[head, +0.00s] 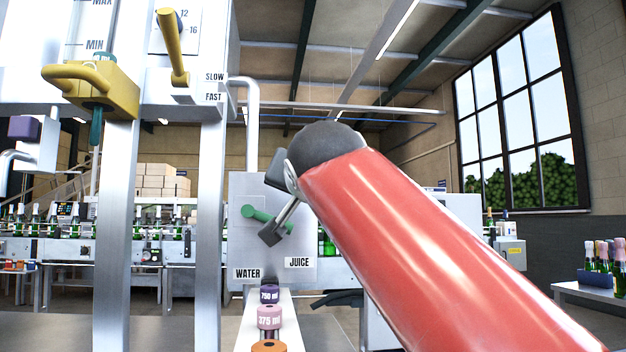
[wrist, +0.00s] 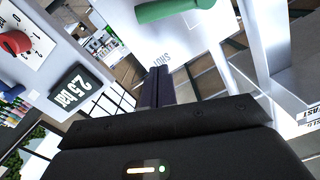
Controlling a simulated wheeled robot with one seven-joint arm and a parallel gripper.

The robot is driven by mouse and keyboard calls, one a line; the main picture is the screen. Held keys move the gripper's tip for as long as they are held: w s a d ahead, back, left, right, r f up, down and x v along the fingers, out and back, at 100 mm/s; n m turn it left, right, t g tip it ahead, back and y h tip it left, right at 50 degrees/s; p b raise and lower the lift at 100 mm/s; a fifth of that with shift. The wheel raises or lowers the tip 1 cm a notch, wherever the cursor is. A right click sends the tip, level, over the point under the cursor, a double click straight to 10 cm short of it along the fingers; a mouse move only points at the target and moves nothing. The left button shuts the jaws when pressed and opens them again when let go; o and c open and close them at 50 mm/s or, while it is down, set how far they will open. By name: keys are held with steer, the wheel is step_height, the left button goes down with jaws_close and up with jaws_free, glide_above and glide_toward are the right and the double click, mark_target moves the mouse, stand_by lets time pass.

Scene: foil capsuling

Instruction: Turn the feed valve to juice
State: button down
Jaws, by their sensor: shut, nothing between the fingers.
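The feed valve's green handle (head: 258,215) sits on a pale panel (head: 243,190) in the middle of the head view. The panel carries a WATER label (head: 248,273) at lower left and a JUICE label (head: 299,262) at lower right. The handle slants down to the right; its exact setting is unclear. My gripper (head: 270,235) is in front of the handle's right part and hides some of it. In the wrist view, my gripper (wrist: 157,86) is shut and empty, with the green handle (wrist: 175,9) beyond its tips and the JUICE label (wrist: 161,55) nearby. Contact cannot be told.
A yellow block with a handle (head: 95,88) and a yellow lever (head: 172,48) by SLOW and FAST labels are at upper left. Several marked ring pieces (head: 269,317) stand on a white ledge below the panel. A red knob (wrist: 15,42) shows in the wrist view.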

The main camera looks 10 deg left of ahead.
mark_target(288, 225)
steer(key=shift+w+a+f+b, duration=0.3)
steer(key=shift+w+a+f, duration=0.3)
steer(key=shift+w+f, duration=0.3)
steer(key=shift+w+a+f+b, duration=0.3)
steer(key=shift+w+a+f, duration=0.3)
steer(key=shift+w+f, duration=0.3)
steer(key=shift+s+f, duration=0.1)
step_height(288, 225, down, 2)
steer(key=m+b, duration=0.2)
steer(key=shift+a+b, duration=0.15)
steer(key=shift+b, duration=0.2)
steer(key=shift+s+a+f+m+b, duration=0.1)
steer(key=shift+a+f+m+b, duration=0.1)
steer(key=shift+f+m+b, duration=0.2)
steer(key=shift+r, duration=0.1)
